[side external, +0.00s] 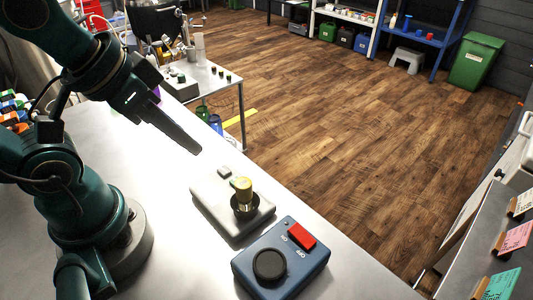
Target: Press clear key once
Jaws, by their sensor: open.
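My gripper (192,146) hangs over the metal bench at upper left, pointing down and right, empty and seen nearly edge-on. Below and right of its tip, clear of it, lies a pale grey box (207,208) with a brass-topped knob (244,190) on a dark round base and a small grey key (224,172) at its far end. I cannot tell which key is the clear key.
The metal bench (170,240) is bare around both boxes. Behind it stands a small side table (215,82) with another pale box (180,86) and small dark pieces. At the right edge is a grey shelf (480,240) with coloured cards. Wooden floor lies beyond the bench.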

